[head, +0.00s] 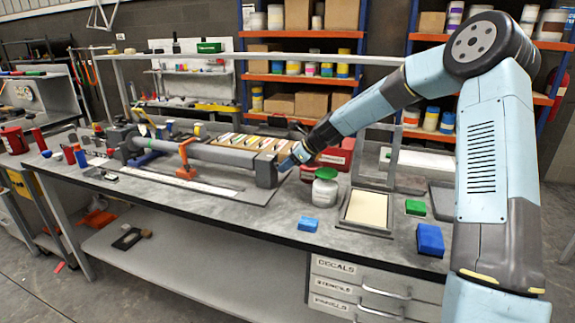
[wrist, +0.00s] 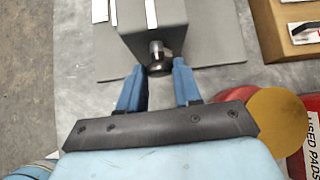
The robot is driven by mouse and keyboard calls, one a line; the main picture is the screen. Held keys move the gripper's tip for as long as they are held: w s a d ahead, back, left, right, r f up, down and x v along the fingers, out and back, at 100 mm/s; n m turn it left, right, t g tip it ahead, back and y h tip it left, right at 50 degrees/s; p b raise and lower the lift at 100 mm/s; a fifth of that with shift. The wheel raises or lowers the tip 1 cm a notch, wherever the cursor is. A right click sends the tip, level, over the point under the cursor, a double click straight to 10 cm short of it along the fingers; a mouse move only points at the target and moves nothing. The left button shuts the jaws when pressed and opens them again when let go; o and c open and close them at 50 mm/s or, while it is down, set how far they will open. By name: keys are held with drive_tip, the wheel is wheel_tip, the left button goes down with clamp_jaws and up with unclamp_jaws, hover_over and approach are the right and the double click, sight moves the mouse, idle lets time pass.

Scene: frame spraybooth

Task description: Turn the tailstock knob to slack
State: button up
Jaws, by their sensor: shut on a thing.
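The tailstock (head: 265,170) is a dark grey block at the right end of the fixture on the bench. In the wrist view the tailstock (wrist: 165,28) is at the top centre, and its knob (wrist: 157,50), a short metal stem with a dark round end, sticks out towards me. My gripper (wrist: 158,70) has its two blue fingers on either side of the knob's end and is shut on it. In the head view my gripper (head: 290,161) is at the right face of the tailstock, and I cannot make out the knob there.
A grey tube (head: 222,154) lies along the fixture, with an orange support (head: 186,158) near its middle. A green-lidded jar (head: 325,188) and a red container (head: 338,157) stand close right of my gripper. A blue block (head: 308,224) lies near the front edge.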

drive_tip(key=n+t, duration=0.1)
drive_tip(key=t, duration=0.1)
drive_tip(key=n+t+h, duration=0.1)
drive_tip(key=n+t, duration=0.1)
drive_tip(key=t, duration=0.1)
drive_tip(key=s+n+t, duration=0.1)
drive_tip(key=n+t, duration=0.1)
drive_tip(key=t, duration=0.1)
drive_tip(key=shift+a+f+h, duration=0.2)
drive_tip(key=shift+f+h, duration=0.1)
drive_tip(key=shift+f, duration=0.1)
drive_tip(key=shift+s+t, duration=0.1)
drive_tip(key=shift+t, duration=0.2)
idle(0.3)
drive_tip(key=o, duration=1)
drive_tip(key=shift+o, duration=0.2)
drive_tip(key=v, duration=1.3)
drive_tip(key=shift+s+d, duration=0.25)
